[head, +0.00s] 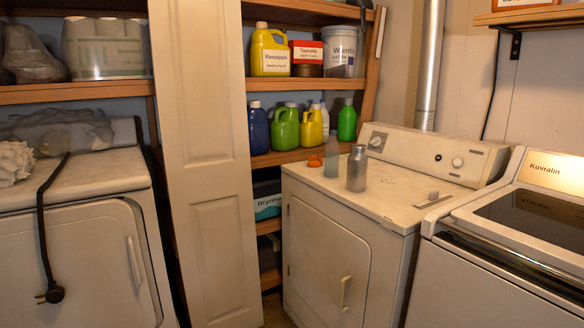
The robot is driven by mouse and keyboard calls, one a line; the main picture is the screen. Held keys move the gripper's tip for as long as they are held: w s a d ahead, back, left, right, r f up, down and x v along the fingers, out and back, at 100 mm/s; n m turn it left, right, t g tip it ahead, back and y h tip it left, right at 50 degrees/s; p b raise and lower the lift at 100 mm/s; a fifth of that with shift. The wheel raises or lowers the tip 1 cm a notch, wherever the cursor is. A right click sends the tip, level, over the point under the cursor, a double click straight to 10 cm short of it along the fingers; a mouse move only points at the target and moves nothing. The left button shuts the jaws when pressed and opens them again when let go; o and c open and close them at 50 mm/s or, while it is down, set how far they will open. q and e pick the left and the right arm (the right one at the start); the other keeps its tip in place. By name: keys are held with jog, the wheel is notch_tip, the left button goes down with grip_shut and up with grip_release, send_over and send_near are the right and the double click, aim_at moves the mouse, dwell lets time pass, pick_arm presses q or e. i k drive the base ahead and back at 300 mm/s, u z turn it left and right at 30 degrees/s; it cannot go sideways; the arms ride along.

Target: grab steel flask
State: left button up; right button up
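A grey metallic flask (357,169) with a narrower neck and cap stands upright on top of the middle dryer (408,205), near its left part. A translucent greenish-grey bottle (332,157) stands just behind and left of it, very close; I cannot tell if they touch. Neither of my grippers shows in the head view, so nothing is seen near the flask.
A small grey item (433,196) sits farther right on the dryer. A folding door (205,150) and shelves of jugs stand to the left; a washer (520,230) stands right. The dryer top's front is clear.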

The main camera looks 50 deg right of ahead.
aim_at(358, 162)
jog(key=z, duration=0.95)
jog(key=i, duration=2.05)
jog(key=z, duration=1.25)
